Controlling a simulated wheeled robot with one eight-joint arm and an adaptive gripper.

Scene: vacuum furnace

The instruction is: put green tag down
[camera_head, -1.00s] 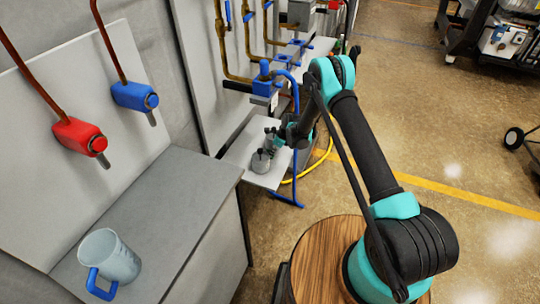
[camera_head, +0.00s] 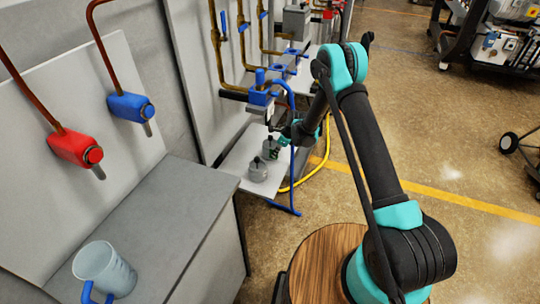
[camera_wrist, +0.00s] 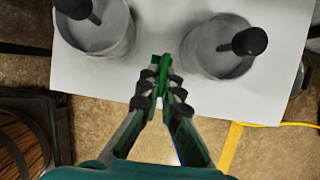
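My gripper (camera_wrist: 160,85) is shut on the green tag (camera_wrist: 161,66), a small upright green piece between the fingertips in the wrist view. In the head view my gripper (camera_head: 277,136) is small and partly hidden, beside two grey canisters on a white shelf (camera_head: 238,160). In the wrist view the left canister (camera_wrist: 112,38) and right canister (camera_wrist: 205,58) stand on either side of the tag, each with a black-knobbed rod. The tag is over the white shelf's front edge, between the canisters. I cannot tell whether it touches the shelf.
Blue valves and brass pipes (camera_head: 243,70) rise behind the shelf, with a blue hose (camera_head: 292,110) close to my gripper. A yellow hose (camera_head: 318,165) lies nearby. A grey counter (camera_head: 180,205) with a pale blue-handled jug (camera_head: 105,268) is at left. Open floor lies right.

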